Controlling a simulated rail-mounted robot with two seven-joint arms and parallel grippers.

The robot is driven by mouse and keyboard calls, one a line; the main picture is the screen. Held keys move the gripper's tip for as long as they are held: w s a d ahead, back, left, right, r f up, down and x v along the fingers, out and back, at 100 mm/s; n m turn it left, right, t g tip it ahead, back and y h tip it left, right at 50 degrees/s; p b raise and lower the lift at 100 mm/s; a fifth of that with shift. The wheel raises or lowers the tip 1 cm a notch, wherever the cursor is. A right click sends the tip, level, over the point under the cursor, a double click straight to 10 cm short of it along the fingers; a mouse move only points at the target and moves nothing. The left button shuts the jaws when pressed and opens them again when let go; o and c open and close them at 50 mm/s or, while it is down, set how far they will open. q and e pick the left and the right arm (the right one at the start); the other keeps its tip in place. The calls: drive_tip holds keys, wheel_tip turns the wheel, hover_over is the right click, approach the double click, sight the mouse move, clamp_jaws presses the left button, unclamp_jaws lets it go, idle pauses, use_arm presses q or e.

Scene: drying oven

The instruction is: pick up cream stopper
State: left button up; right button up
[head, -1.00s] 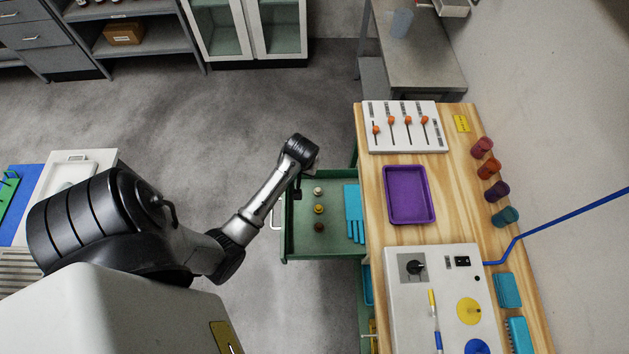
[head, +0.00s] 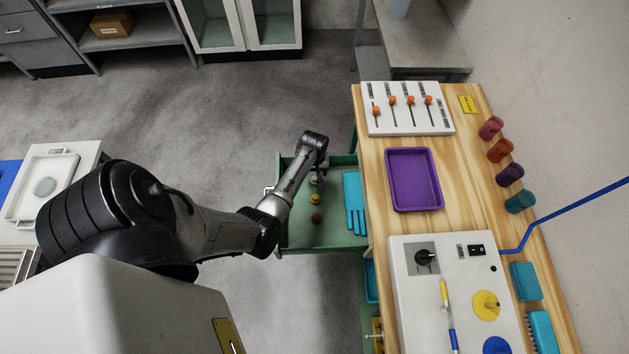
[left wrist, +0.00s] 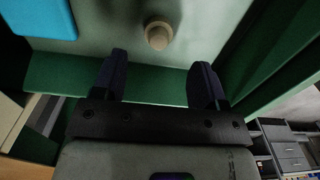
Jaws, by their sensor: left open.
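The cream stopper (left wrist: 158,35) stands on the floor of the open green drawer and shows just beyond the fingertips in the left wrist view. In the head view the cream stopper (head: 312,180) is partly hidden by my left arm. My left gripper (left wrist: 158,75) is open and empty, its two dark fingers apart, with the stopper lined up with the gap between them but not between the fingers. In the head view the left gripper (head: 319,173) is over the far part of the drawer, mostly hidden by its wrist. My right gripper is not in view.
The wooden bench (head: 375,220) with a purple tray (head: 414,206) is to the right.

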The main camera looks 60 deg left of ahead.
sight(314, 178)
use_arm(q)
drive_tip(key=shift+d+f+b, duration=0.1)
drive_tip(key=shift+f+b, duration=0.9)
drive_tip(key=shift+f, duration=2)
drive_tip(key=shift+c, duration=0.5)
drive_tip(key=c, duration=0.9)
